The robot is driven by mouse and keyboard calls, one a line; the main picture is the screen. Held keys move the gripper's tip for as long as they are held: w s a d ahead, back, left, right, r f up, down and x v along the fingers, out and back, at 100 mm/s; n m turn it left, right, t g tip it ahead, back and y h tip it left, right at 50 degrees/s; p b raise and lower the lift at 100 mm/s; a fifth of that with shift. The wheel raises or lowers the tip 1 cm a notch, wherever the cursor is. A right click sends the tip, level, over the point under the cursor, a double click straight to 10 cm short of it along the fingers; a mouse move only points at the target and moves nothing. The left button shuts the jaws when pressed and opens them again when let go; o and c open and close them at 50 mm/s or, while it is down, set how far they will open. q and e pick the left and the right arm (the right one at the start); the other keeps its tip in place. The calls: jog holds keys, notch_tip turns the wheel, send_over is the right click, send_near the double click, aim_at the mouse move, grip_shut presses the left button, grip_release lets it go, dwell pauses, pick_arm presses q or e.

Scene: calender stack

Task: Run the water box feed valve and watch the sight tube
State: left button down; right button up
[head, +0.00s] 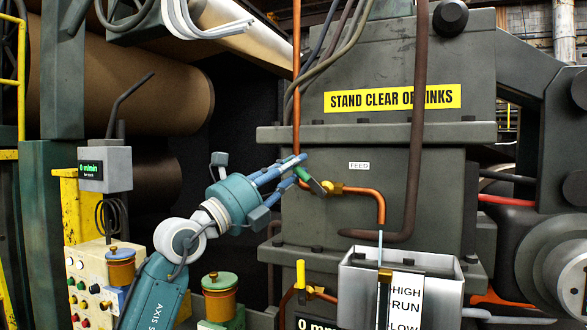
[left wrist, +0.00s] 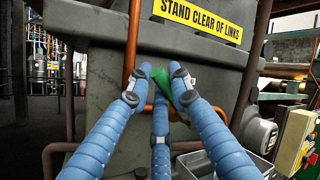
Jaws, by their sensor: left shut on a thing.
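My left gripper (head: 298,170) is shut on the green handle (head: 303,174) of the feed valve. In the left wrist view, its blue fingers (left wrist: 158,98) close around the green handle (left wrist: 162,82). The valve's brass body (head: 330,187) sits on a copper pipe (head: 380,205) under the FEED label (head: 359,166). A pale stream (head: 380,238) falls from the pipe's end into the grey water box (head: 443,275). The sight tube (head: 384,300) stands on the box's front beside a HIGH, RUN, LOW scale (head: 406,306). Its level is too small to tell. My right gripper is not in view.
A second valve with a yellow handle (head: 301,273) sits lower, left of the box. A brown vertical pipe (head: 418,120) runs close right of the feed pipe. A control panel (head: 95,285) and a small display box (head: 104,169) stand at left. A yellow sign (head: 392,98) warns about links.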

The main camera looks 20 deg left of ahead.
pick_arm(q)
jog(key=shift+s+a+r, duration=0.1)
jog(key=shift+a+r, duration=0.05)
jog(key=shift+r, duration=0.1)
jog(key=c, duration=1.6)
grip_release()
jog(key=shift+f, duration=0.15)
jog(key=shift+f, duration=0.1)
jog(key=shift+s+a+f, duration=0.1)
jog(key=shift+s+f, duration=0.1)
jog(key=shift+s, duration=0.1)
jog(key=v, duration=1.1)
jog(key=shift+a, duration=0.1)
jog(key=shift+r, duration=0.1)
dwell(3.9)
